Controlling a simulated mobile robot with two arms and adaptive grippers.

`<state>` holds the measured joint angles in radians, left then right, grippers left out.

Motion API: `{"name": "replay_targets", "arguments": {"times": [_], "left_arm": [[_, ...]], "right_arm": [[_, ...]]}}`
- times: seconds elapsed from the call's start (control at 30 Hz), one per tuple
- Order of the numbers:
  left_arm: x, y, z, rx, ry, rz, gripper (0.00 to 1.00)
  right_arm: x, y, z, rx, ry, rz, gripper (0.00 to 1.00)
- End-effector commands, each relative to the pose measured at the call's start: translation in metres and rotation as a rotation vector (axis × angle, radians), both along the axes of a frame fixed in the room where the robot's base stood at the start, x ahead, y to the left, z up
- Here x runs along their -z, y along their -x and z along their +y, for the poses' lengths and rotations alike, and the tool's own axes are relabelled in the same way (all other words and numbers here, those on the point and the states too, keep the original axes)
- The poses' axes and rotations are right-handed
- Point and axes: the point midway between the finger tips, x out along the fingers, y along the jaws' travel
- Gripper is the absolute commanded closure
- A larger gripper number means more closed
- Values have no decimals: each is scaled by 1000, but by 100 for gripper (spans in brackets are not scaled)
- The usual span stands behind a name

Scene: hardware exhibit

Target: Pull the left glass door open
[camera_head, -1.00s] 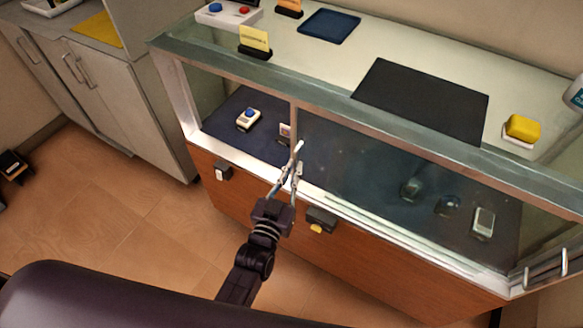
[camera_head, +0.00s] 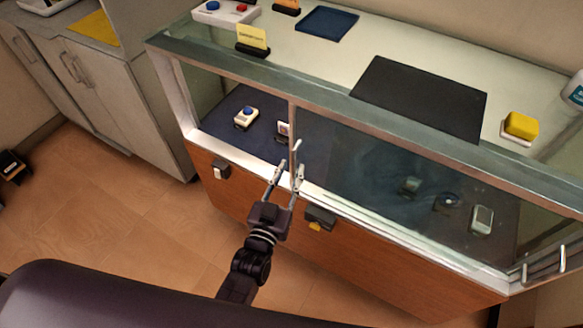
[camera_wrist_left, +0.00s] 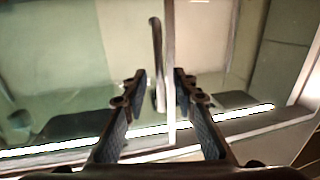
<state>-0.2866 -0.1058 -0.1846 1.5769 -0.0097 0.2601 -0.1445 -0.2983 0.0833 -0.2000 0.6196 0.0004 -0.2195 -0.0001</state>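The glass display case has a left glass door (camera_head: 222,92) and a right glass pane (camera_head: 370,165), divided by a thin upright frame (camera_head: 291,115). A slim upright metal handle (camera_head: 297,150) stands by this divider. It also shows in the left wrist view, where the handle (camera_wrist_left: 156,60) is just left of the frame edge. My left gripper (camera_head: 288,170) is open at the handle. In the wrist view, my left gripper's (camera_wrist_left: 158,85) fingers are on either side of the handle and frame edge, apart from them. The left door looks closed. My right gripper is not in view.
Another metal handle (camera_head: 545,268) is at the far right. Small devices lie inside the case.

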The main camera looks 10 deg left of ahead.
Motion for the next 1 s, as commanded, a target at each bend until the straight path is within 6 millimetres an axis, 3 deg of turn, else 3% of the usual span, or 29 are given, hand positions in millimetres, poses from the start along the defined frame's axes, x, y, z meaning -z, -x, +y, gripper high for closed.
{"name": "replay_targets", "arguments": {"times": [0.3, 0.5, 1.0], "left_arm": [[2, 65, 10, 1, -1, 5, 74], [1, 94, 14, 1, 0, 3, 74], [0, 104, 16, 1, 0, 1, 74]], "right_arm": [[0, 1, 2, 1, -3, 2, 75], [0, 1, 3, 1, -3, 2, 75], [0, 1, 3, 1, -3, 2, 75]]}}
